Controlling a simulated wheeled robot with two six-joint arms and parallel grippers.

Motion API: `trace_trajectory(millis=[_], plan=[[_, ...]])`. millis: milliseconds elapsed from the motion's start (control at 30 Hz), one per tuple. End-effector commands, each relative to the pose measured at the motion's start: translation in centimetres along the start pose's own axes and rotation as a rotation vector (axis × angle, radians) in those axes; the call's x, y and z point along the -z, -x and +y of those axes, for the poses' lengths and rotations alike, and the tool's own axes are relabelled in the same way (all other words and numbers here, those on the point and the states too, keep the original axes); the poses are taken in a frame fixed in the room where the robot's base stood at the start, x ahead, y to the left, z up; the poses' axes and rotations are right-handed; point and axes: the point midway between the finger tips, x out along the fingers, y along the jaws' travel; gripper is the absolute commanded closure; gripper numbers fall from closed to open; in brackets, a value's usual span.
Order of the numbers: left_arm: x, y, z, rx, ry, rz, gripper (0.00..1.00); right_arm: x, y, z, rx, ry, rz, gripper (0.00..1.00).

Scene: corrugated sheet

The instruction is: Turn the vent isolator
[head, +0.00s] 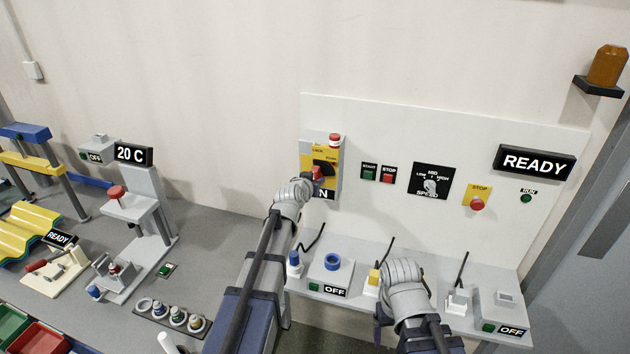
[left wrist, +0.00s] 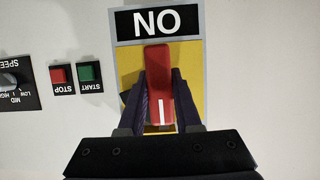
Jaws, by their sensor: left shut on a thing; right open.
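The vent isolator is a grey-edged yellow plate (head: 334,150) on the white wall panel, with a red handle (head: 316,172) on a black disc. Its sign reads ON, partly hidden in the head view and upside down in the left wrist view (left wrist: 158,23). My left gripper (head: 308,184) is shut on the red handle (left wrist: 158,80), with one dark finger on each side. The handle stands nearly upright in the left wrist view, its white line at the lower end. My right gripper (head: 405,275) is open above the lower shelf; its fingertips are hard to make out.
Right of the isolator are the START (head: 369,171) and STOP (head: 388,174) buttons, a speed knob (head: 431,186) and a red stop button (head: 477,203). A READY sign (head: 535,162) hangs further right. The shelf below holds cabled plugs and a blue ring (head: 332,262).

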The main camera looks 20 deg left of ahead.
Motion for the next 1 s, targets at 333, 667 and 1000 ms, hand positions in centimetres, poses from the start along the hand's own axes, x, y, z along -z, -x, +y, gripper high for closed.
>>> trace_trajectory(millis=[333,667,1000], plan=[[-0.1,0.0,0.0,-0.001,0.0,-0.002,0.38,0.0,0.0,0.0,0.0,0.0,0.0,0.19],[0.0,0.6,0.0,0.0,0.001,-0.001,0.38,0.0,0.3,0.0,0.0,0.0,0.0,0.19],[0.1,5.4,0.0,0.0,0.001,-0.001,0.38,-0.1,2.2,0.2,0.0,0.001,0.0,0.19]])
